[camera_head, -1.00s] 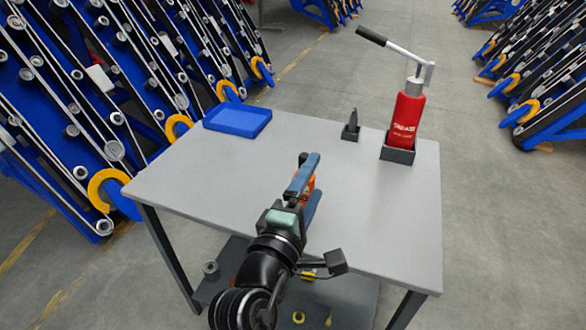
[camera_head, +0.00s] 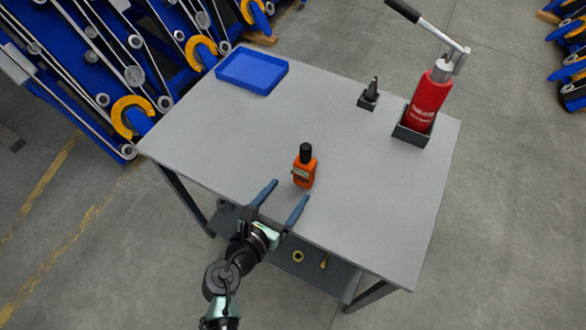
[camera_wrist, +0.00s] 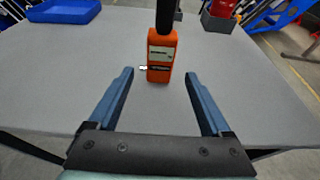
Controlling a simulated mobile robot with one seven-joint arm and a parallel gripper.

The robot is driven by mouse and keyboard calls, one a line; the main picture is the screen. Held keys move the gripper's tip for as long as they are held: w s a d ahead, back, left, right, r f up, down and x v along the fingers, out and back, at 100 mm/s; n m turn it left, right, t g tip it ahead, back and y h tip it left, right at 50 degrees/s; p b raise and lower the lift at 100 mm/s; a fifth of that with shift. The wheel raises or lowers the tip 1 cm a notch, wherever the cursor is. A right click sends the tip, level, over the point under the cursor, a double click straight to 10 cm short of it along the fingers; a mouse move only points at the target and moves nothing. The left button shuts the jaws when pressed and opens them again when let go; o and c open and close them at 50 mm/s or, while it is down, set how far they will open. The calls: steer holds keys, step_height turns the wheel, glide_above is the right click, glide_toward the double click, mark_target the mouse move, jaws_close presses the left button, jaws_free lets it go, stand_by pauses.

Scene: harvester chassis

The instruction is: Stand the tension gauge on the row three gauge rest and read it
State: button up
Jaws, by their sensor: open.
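An orange device with a black top, which looks like the tension gauge (camera_head: 304,171), stands upright on the grey table near its front edge. It also shows in the wrist view (camera_wrist: 161,58), with a pale label on its face. My gripper (camera_head: 286,193) is open and empty at the table's front edge, just short of the gauge. In the wrist view the two blue fingers (camera_wrist: 164,82) point toward the gauge, which stands beyond their tips and between their lines. I cannot make out a row three gauge rest or any reading.
On the table (camera_head: 215,140) are a blue tray (camera_head: 252,87) at the back left, a small dark holder (camera_head: 368,100) with a dark tool, and a red grease bottle (camera_head: 428,100) in a dark box at the back right. Blue racks (camera_head: 85,50) stand to the left.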

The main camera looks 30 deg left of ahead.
mark_target(301, 176)
steer(key=b+x, duration=0.4)
steer(key=x, duration=0.4)
steer(key=shift+f, duration=0.15)
steer(key=shift+w+f+b, duration=0.1)
steer(key=shift+w+b, duration=0.25)
steer(key=shift+w, duration=0.35)
jaws_close()
step_height(301, 176, up, 6)
steer(key=p, duration=0.7)
